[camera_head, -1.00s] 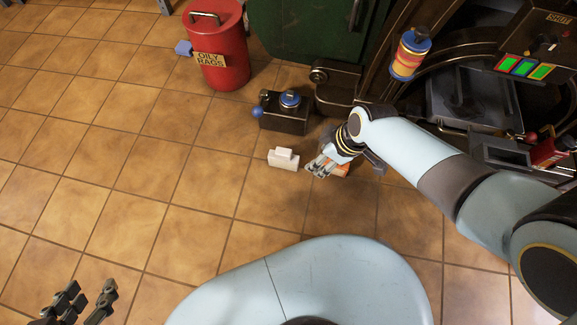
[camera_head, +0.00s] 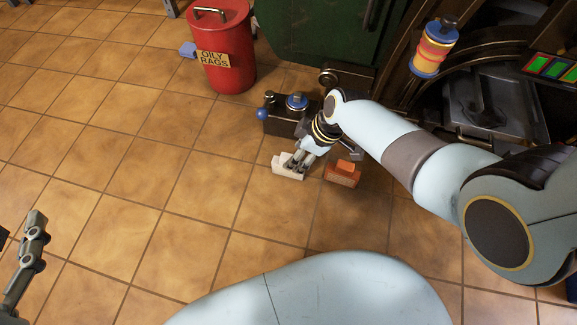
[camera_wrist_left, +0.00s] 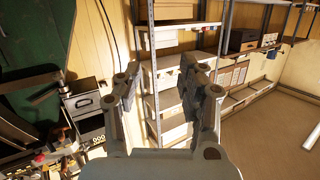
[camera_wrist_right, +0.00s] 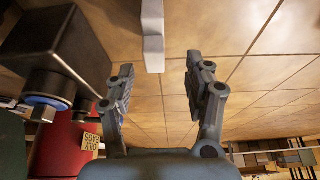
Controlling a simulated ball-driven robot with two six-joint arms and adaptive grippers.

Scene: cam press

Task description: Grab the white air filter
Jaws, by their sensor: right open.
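The white air filter (camera_head: 287,169) is a small white block on the tiled floor in the head view. In the right wrist view it shows as a white shape (camera_wrist_right: 152,32) at the top, ahead of the fingertips. My right gripper (camera_head: 296,163) is at the filter, its fingers covering part of it in the head view. In the right wrist view the fingers (camera_wrist_right: 160,66) are apart with nothing between them; I cannot tell whether they touch the filter. My left gripper (camera_wrist_left: 163,85) is open and empty, facing shelves, far from the filter.
An orange block (camera_head: 343,173) lies on the floor just right of the filter. A dark box with blue knobs (camera_head: 285,122) stands behind it. A red oily rags can (camera_head: 228,75) is farther back. The floor (camera_head: 130,150) to the left is clear.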

